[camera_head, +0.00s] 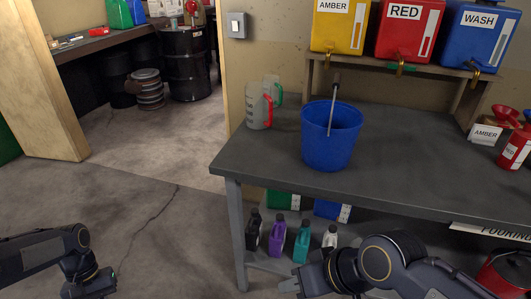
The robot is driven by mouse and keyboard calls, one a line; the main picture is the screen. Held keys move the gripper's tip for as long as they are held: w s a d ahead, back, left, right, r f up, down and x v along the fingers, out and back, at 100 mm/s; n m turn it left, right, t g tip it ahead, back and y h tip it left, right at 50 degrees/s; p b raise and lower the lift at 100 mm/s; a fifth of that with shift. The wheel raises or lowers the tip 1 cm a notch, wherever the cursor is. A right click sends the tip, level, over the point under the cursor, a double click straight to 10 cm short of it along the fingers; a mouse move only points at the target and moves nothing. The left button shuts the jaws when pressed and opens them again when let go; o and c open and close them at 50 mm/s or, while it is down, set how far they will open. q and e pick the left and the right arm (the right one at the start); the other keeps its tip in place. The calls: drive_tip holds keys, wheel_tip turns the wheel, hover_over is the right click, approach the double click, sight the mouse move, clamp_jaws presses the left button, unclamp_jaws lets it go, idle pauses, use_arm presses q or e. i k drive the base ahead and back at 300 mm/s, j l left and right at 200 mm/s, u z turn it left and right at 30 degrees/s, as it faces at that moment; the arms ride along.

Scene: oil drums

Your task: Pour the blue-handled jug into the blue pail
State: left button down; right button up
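The blue pail (323,152) stands upright on the grey workbench, near its left end. A thin grey rod (333,110) with a dark top slants up out of it. I see no blue-handled jug in this view. My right gripper (289,287) is low in front of the bench, well below the pail, and holds nothing that I can see. My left arm is at the lower left, its fingers out of view.
Amber (338,30), red (404,35) and blue wash (474,42) containers with taps sit on a rack behind the bench (430,165). Several small bottles (276,238) stand on the lower shelf. Red containers (516,148) are at the right. Floor is open at left.

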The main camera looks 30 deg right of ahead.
sight(330, 129)
drive_tip(key=j+z, duration=0.15)
drive_tip(key=z, duration=0.3)
drive_tip(key=j+z, duration=0.2)
drive_tip(key=z, duration=0.25)
drive_tip(key=j+z, duration=0.15)
drive_tip(key=z, duration=0.3)
